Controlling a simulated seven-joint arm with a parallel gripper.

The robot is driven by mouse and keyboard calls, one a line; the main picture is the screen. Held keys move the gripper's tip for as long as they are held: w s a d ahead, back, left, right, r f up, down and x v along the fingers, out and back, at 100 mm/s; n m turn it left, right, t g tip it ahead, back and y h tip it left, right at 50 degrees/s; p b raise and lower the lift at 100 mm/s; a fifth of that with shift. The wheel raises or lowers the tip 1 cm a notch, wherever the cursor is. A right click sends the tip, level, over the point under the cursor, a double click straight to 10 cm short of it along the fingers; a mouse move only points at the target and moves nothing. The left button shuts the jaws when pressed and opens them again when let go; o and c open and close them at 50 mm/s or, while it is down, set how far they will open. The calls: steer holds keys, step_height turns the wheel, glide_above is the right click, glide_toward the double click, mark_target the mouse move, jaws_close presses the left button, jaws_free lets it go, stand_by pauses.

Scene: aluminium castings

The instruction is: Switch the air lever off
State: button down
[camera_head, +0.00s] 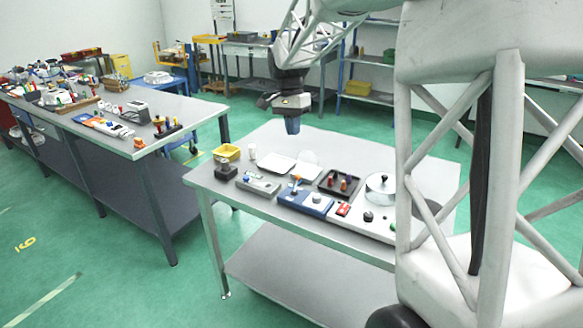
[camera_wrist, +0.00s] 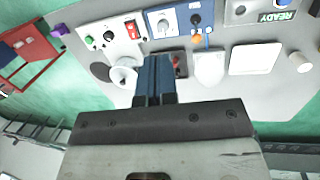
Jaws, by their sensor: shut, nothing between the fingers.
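A blue and white control panel (camera_head: 305,200) lies at the front middle of the near table. It carries a round dial and a small orange-tipped part (camera_wrist: 196,38), which stands by the panel's edge in the wrist view. No label reading air is legible, so I cannot tell for sure which part is the air lever or how it is set. My gripper (camera_head: 292,130) is shut and empty, pointing down well above the back of the table. In the wrist view its blue fingers (camera_wrist: 155,62) hide part of the dark tray and touch nothing.
A red switch (camera_wrist: 131,29) sits beside the blue panel. The table's back strip is clear.

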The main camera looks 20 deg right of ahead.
steer(key=w+d+f+m+g, duration=0.1)
steer(key=w+f+m, duration=0.1)
steer(key=w+f, duration=0.4)
steer(key=w+d+f+m+g, duration=0.1)
steer(key=w+f, duration=0.5)
steer(key=w, duration=0.7)
steer(key=shift+d+f+m, duration=0.2)
steer(key=shift+f+m, duration=0.05)
steer(key=shift+m, duration=0.65)
steer(key=shift+f, duration=0.1)
steer(key=x, duration=1)
steer(key=shift+s+d, duration=0.1)
steer(key=shift+s+d+r, duration=0.15)
steer(key=shift+s, duration=0.8)
steer(key=shift+s+d+r, duration=0.1)
steer(key=shift+s+d, duration=0.05)
steer(key=shift+s, duration=0.8)
